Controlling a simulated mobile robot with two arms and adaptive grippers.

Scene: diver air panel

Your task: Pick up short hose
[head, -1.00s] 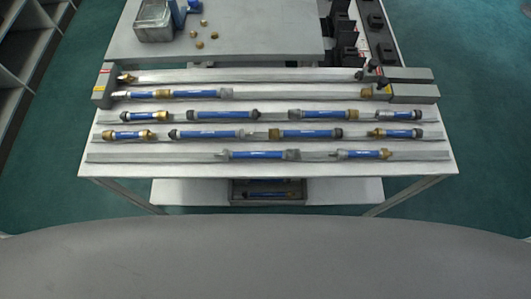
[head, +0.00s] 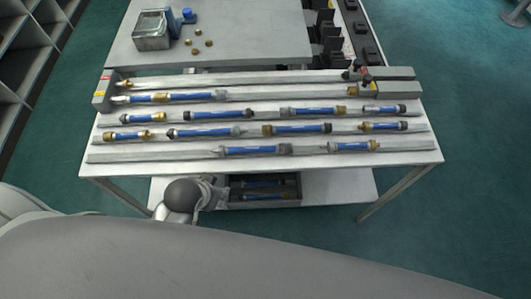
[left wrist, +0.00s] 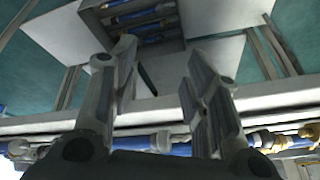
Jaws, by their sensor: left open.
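Several blue hoses with brass or dark end fittings lie in rows on the table's rails. Shorter ones include a hose at left (head: 143,117), one below it (head: 127,135), one at right (head: 383,126) and one in the front row (head: 353,146). Which one the task means I cannot tell. More blue hoses (head: 264,196) lie in the dark bin under the table; they also show in the left wrist view (left wrist: 140,18). My left gripper (head: 213,192) is below the table's front edge, left of the bin. In the left wrist view its fingers (left wrist: 160,60) are apart and empty.
The bin (head: 263,205) rests on a white lower shelf (head: 335,187) between the table legs. The table's front edge (head: 265,172) overhangs it. A grey box (head: 151,30) and small brass pieces (head: 197,42) sit at the back. Shelving stands at far left.

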